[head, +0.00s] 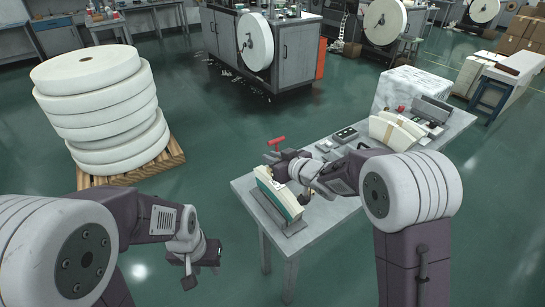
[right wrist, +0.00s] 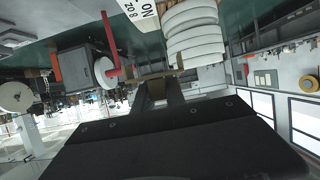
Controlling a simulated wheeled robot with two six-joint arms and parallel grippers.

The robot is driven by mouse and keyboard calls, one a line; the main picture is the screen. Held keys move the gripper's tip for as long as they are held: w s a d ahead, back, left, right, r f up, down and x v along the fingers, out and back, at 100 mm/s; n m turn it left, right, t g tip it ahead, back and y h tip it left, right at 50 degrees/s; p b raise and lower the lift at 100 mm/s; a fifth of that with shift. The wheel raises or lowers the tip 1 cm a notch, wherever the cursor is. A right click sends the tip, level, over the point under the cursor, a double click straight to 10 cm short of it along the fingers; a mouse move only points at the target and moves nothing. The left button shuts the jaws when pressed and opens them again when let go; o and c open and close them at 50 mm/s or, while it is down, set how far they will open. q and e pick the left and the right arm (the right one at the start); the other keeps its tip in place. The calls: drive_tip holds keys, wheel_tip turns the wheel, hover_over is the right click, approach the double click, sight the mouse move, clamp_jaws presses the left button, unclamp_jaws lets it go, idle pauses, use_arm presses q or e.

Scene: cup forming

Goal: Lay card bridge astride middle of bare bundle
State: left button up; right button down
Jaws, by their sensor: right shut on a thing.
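A cream bundle (head: 264,179) with a green face stands in a grey holder (head: 281,234) at the table's near left corner. My right gripper (head: 276,166) is over the bundle's top. In the right wrist view its fingers (right wrist: 160,88) are shut on a thin brown strip (right wrist: 158,74), apparently the card bridge seen edge-on. Whether the strip touches the bundle cannot be told. A white printed face (right wrist: 143,14) shows beyond the fingers. My left gripper (head: 205,255) hangs empty off the table's left side; its jaw gap is unclear.
A red T-handle (head: 276,141) rises behind the bundle. More cream bundles (head: 397,130) lie farther along the grey table (head: 334,207), near small tools. A pallet of white rolls (head: 100,105) stands at left. The floor between is clear.

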wheel_tip(320, 180, down, 5)
drive_tip(key=b, duration=0.3)
drive_tip(key=shift+r, duration=0.2)
drive_tip(key=shift+d, duration=0.1)
idle(0.9)
drive_tip(key=shift+f+b, duration=0.85)
drive_tip(key=shift+f, duration=0.5)
idle(0.9)
idle(0.5)
drive_tip(key=c, duration=0.8)
unclamp_jaws()
drive_tip(key=shift+r, duration=0.15)
